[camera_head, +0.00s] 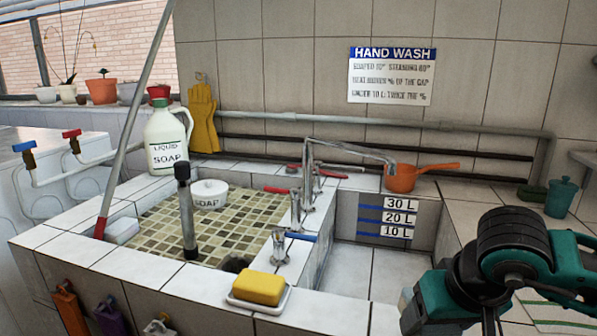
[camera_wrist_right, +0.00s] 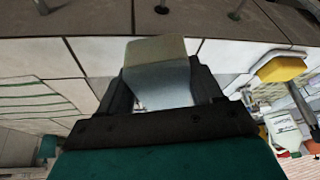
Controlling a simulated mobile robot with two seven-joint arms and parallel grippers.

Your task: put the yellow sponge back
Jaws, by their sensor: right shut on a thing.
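The yellow sponge (camera_head: 258,287) lies on a small white dish (camera_head: 273,306) on the tiled front ledge of the sink. It also shows at the right of the right wrist view (camera_wrist_right: 281,69). My right gripper (camera_wrist_right: 162,88) is shut on a pale grey-white block (camera_wrist_right: 158,70), which is not the yellow sponge. In the head view my right gripper (camera_head: 424,302) is at the lower right, apart from the sponge and to its right. Only a small pale bit of the block shows there. My left gripper is not in view.
A tap with a blue handle (camera_head: 293,237) stands close behind the sponge. A liquid soap jug (camera_head: 166,140) and a soap bowl (camera_head: 209,194) are farther left. An orange pan (camera_head: 402,178) sits at the back. The right basin (camera_head: 345,268) is empty.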

